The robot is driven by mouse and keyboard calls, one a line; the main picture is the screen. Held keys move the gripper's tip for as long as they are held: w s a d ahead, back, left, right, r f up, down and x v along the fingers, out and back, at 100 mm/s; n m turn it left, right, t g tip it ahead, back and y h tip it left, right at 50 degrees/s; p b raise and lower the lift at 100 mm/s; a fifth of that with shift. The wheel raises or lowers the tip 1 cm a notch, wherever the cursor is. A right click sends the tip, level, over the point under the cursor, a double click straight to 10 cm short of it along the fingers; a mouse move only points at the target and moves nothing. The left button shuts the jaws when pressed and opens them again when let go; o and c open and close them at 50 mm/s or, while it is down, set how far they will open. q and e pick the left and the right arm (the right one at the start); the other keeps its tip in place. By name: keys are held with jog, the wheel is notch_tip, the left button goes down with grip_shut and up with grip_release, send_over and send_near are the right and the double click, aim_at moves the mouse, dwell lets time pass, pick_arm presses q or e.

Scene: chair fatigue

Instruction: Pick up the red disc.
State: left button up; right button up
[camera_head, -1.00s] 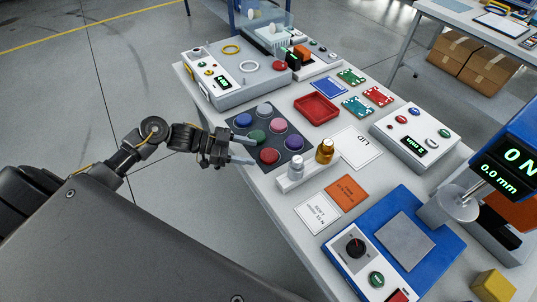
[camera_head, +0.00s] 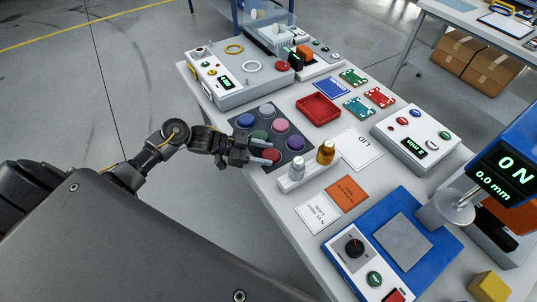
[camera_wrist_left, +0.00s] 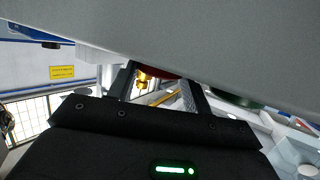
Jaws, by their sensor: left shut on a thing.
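The red disc (camera_head: 271,155) is at the near corner of a dark mat (camera_head: 284,155) on the table. My left gripper (camera_head: 267,157) is shut on it, with one finger on either side. I cannot tell whether the disc is clear of the mat. In the left wrist view a part of the red disc (camera_wrist_left: 158,75) shows between the fingers. The rest of it is hidden there by a large grey surface. My right gripper is in neither view.
Blue (camera_head: 245,121), pink (camera_head: 280,125) and mauve (camera_head: 295,142) discs are among several others on the mat. A white holder (camera_head: 296,181) with silver and brass weights stands close on the right. An empty red tray (camera_head: 318,107) lies behind.

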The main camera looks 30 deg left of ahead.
pick_arm(q)
jog(key=shift+r, duration=0.5)
jog(key=w+a+r+b, duration=0.6)
jog(key=w+a+r, duration=0.2)
jog(key=w+r, duration=0.3)
jog(key=shift+a+r, duration=0.3)
jog(key=shift+r, duration=0.2)
